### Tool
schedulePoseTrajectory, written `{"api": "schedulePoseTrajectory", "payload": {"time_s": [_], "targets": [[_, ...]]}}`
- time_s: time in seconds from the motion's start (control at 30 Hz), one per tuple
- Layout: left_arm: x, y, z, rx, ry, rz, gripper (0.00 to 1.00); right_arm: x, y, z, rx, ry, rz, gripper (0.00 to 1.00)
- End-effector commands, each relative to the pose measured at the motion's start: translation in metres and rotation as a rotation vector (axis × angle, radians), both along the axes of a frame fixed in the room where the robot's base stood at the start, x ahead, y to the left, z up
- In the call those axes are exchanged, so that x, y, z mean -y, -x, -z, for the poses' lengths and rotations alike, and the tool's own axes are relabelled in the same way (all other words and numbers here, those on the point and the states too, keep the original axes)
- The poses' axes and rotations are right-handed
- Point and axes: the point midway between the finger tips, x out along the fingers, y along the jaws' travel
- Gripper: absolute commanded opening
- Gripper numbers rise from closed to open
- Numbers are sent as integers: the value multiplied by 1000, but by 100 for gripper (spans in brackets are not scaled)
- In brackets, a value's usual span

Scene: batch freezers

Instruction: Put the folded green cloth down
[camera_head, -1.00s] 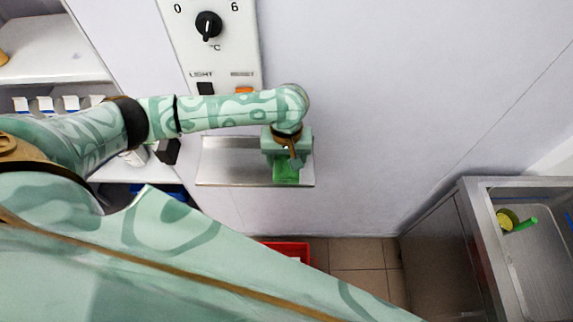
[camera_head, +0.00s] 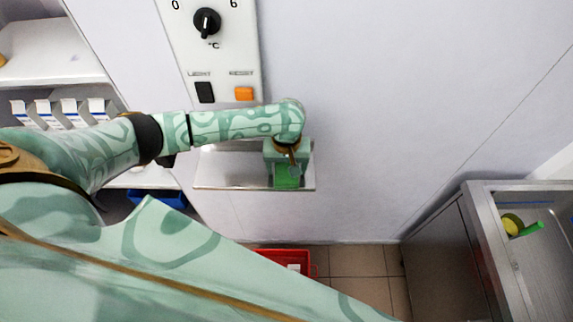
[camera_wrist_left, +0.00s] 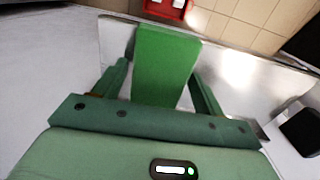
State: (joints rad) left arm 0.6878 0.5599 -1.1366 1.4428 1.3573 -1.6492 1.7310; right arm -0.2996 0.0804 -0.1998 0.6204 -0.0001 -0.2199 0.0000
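The folded green cloth (camera_head: 286,182) is at the right part of a metal shelf (camera_head: 225,175) on the pale wall, near its front edge. In the left wrist view the cloth (camera_wrist_left: 165,65) is a flat green block between the two fingers of my left gripper (camera_wrist_left: 160,78). In the head view my left gripper (camera_head: 287,163) is above the shelf, pointing down. I cannot tell whether the cloth's underside touches the shelf. My right gripper is not in view.
A control panel with a black knob (camera_head: 207,21) and an orange button (camera_head: 244,94) is above the shelf. A red crate (camera_head: 283,262) is on the floor below. A steel sink (camera_head: 530,250) stands at right. The shelf's left part is bare.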

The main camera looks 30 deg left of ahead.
Motion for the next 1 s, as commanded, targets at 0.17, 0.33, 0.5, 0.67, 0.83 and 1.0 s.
{"api": "schedulePoseTrajectory", "payload": {"time_s": [0.17,0.33,0.5,0.67,0.83,1.0], "targets": [[0,0,0,0,0,0,83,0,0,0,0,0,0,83],[0,0,-1,1,0,0,83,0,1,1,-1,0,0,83],[0,-1,-27,2,0,1,83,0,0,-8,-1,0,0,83],[0,-1,-67,3,1,1,83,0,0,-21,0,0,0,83],[0,0,-102,1,0,0,83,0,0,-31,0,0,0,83],[0,0,-120,-1,0,0,83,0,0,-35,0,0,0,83]]}}
